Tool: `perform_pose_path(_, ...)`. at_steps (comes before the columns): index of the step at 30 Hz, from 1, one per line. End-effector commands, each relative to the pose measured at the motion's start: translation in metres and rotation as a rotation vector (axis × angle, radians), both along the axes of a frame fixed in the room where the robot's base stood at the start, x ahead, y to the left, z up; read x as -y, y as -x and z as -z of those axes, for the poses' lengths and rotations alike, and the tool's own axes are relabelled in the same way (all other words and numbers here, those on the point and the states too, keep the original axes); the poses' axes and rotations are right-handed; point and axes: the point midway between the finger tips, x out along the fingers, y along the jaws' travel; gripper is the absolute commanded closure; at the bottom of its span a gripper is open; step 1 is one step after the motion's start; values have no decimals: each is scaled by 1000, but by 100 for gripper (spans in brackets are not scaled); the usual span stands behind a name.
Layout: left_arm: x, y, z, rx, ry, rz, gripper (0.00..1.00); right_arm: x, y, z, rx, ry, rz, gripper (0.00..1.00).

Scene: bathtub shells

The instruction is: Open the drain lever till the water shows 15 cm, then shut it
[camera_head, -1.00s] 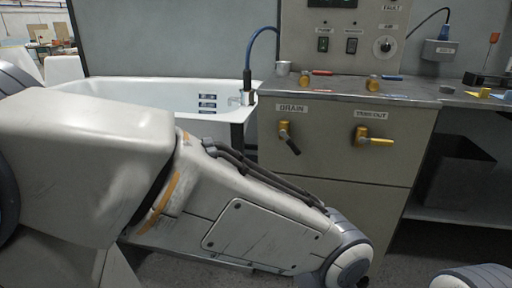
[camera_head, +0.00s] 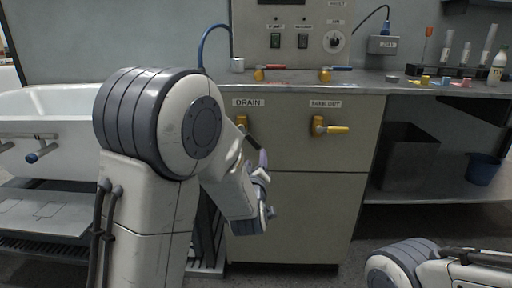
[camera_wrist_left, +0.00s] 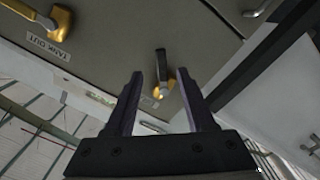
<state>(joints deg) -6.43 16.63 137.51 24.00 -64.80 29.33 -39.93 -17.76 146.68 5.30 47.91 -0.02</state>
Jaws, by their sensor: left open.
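The DRAIN lever (camera_head: 242,123) has a yellow valve body and a dark handle slanting down to the right, on the cabinet front under its label. My left gripper (camera_head: 264,160) is just below and right of it, by the handle's end. In the left wrist view the open fingers (camera_wrist_left: 160,100) are empty, and the lever (camera_wrist_left: 163,68) shows beyond and between them, apart from them as far as I can tell. The white tub (camera_head: 60,105) is at the left, partly behind my arm; its water level cannot be read. My right gripper is out of view.
The TANK OUT lever (camera_head: 318,125), with a yellow handle, is right of the drain lever; it also shows in the left wrist view (camera_wrist_left: 60,22). The worktop (camera_head: 300,82) has two more small valves on it. A dark bin (camera_head: 408,158) and blue bucket (camera_head: 484,168) stand right.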

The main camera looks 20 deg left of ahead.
Motion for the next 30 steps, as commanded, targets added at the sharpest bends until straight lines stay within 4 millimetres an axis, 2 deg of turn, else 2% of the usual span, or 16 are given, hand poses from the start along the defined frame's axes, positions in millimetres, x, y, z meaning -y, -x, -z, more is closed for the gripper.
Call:
perform_pose_path(5, -11, -14, -2, 29, 1, -20, 45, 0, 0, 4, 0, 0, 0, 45)
perform_pose_path(18, -31, -86, -2, 25, 0, -17, 45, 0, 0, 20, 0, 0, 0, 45)
perform_pose_path(24, -34, -99, -3, 24, -1, -16, 45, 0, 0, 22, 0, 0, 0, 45)
perform_pose_path(30, -34, -101, -3, 23, -1, -15, 45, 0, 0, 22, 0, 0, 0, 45)
